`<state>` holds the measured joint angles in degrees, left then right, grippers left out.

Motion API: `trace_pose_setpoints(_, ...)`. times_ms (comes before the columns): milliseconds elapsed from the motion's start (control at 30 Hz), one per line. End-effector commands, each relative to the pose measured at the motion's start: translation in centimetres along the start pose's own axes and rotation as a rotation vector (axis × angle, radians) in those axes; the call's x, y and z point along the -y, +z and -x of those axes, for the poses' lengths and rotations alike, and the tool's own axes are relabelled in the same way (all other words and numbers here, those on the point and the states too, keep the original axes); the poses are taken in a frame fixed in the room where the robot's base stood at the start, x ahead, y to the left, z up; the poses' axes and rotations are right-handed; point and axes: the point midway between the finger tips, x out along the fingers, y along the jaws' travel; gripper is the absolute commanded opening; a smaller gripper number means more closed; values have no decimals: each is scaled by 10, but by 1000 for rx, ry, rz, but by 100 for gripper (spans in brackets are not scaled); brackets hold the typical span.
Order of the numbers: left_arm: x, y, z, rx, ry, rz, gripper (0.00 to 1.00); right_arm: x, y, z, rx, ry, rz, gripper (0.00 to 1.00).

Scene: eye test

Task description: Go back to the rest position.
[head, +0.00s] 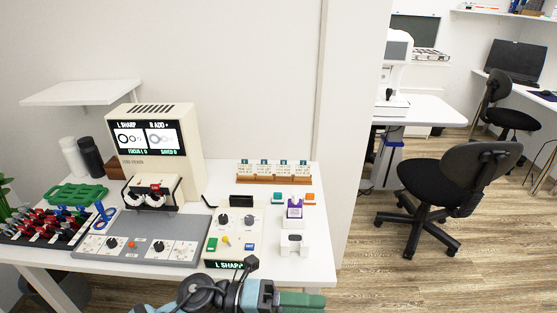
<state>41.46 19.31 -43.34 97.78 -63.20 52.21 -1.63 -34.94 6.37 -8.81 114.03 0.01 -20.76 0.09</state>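One of my arms reaches in at the bottom edge of the head view, with dark and teal links. It seems to come from the left, so I take it as my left arm. Its gripper (303,300) has green fingers pointing right, in front of the table's near edge. The lower part of the fingers is cut off by the frame, so I cannot tell if they are open or shut. No held thing shows. My other gripper is not in view.
The white table (318,240) holds a beige machine with a screen (160,140), a grey control panel (140,249), a white control box (236,232) and a green rack (76,194). Black office chairs (460,180) stand right. Wooden floor (360,285) is clear right of the table.

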Motion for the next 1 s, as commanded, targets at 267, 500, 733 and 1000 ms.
trace_pose_setpoints(267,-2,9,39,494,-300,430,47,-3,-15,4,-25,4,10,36)
trace_pose_setpoints(500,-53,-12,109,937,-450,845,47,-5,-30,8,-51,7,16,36)
trace_pose_setpoints(733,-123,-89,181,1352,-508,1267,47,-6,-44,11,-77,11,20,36)
trace_pose_setpoints(1000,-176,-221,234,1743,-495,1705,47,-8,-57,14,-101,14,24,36)
